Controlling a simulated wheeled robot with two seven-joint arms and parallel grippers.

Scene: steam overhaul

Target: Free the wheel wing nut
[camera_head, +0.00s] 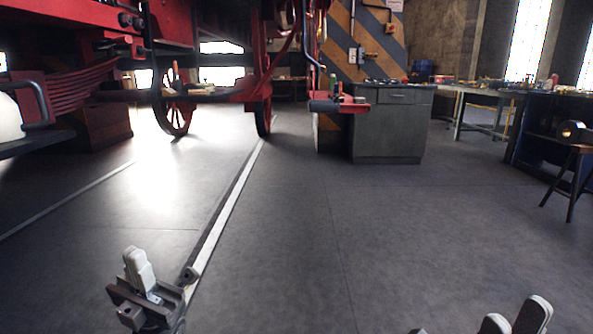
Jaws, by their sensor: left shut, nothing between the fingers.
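A red spoked wheel (175,108) stands under the red locomotive at the upper left. A second red wheel (263,112) shows beside it, nearly edge-on. I cannot make out the wing nut; it is too small or hidden. My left gripper (135,254) is at the lower left, above the floor and far from the wheels. Its pale fingers are together with nothing between them. My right gripper (516,313) is at the bottom right edge, with its pale fingertips apart. The rest of it is cut off by the frame.
A workbench (487,89) is at the back right. A stool (570,170) stands at the far right. A rail (232,196) runs along the floor. The middle floor is clear.

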